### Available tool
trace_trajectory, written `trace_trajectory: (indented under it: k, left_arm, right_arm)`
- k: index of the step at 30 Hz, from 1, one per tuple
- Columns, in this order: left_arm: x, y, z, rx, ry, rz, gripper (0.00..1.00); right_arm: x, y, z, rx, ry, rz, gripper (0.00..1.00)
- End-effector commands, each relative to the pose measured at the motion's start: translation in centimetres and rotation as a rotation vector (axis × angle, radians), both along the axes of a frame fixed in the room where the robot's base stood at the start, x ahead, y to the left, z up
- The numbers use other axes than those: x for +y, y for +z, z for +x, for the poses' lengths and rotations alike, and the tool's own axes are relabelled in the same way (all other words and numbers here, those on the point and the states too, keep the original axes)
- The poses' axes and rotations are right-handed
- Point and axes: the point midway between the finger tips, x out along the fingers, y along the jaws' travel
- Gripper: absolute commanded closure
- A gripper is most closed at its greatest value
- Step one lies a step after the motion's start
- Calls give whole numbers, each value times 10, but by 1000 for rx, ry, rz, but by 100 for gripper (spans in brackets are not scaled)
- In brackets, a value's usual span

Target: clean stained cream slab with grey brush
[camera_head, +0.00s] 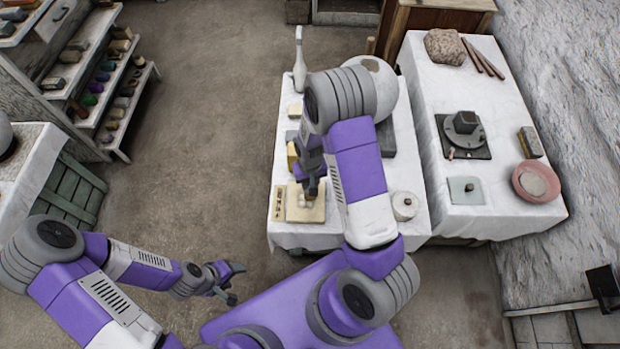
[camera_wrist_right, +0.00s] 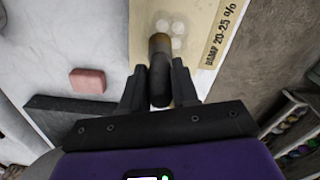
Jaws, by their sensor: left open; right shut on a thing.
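The cream slab (camera_head: 293,212) lies flat near the front left of the white-draped table, with a few pale round spots on it. In the right wrist view the slab (camera_wrist_right: 145,20) shows the spots close up. My right gripper (camera_head: 312,188) is above the slab, shut on the grey brush (camera_wrist_right: 160,85). The brush is dark and round, with a brownish end over the slab beside the spots; I cannot tell if it touches. My left gripper (camera_head: 230,284) is open and empty, off the table at the lower left.
A lettered strip (camera_head: 279,203) lies along the slab's left edge. A pink block (camera_wrist_right: 87,80) and a dark slate (camera_wrist_right: 80,112) lie nearby. A white roll (camera_head: 405,206) is to the right and a large plaster sphere (camera_head: 380,88) stands behind. A second table (camera_head: 500,215) adjoins.

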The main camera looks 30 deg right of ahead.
Motion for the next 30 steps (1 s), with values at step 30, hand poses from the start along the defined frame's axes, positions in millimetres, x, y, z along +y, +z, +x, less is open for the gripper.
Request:
trace_trajectory:
  k: [30]
  left_arm:
    - [0, 1, 0, 0, 0, 0, 42]
  right_arm:
    - [3, 0, -4, -2, 0, 0, 100]
